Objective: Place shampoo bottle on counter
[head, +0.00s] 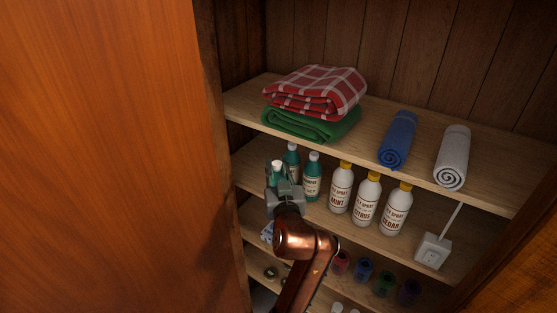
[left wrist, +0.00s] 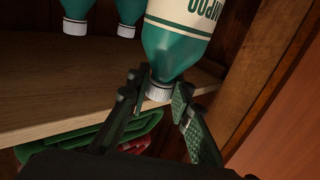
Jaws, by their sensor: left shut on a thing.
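A teal shampoo bottle with a cream label and white cap (head: 276,166) stands on the middle shelf at the left, partly hidden by my left gripper (head: 283,188). In the left wrist view this bottle (left wrist: 178,45) appears upside down, with the fingers of my left gripper (left wrist: 160,84) shut around its cap end. Two more teal bottles (head: 291,157) (head: 312,178) stand beside it on the shelf. They also show in the left wrist view (left wrist: 76,14) (left wrist: 129,14). My right gripper is out of view. No counter shows.
The shelf above holds folded blankets (head: 315,92) and rolled towels (head: 398,140). An orange-brown wooden door panel (head: 95,150) fills the left side.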

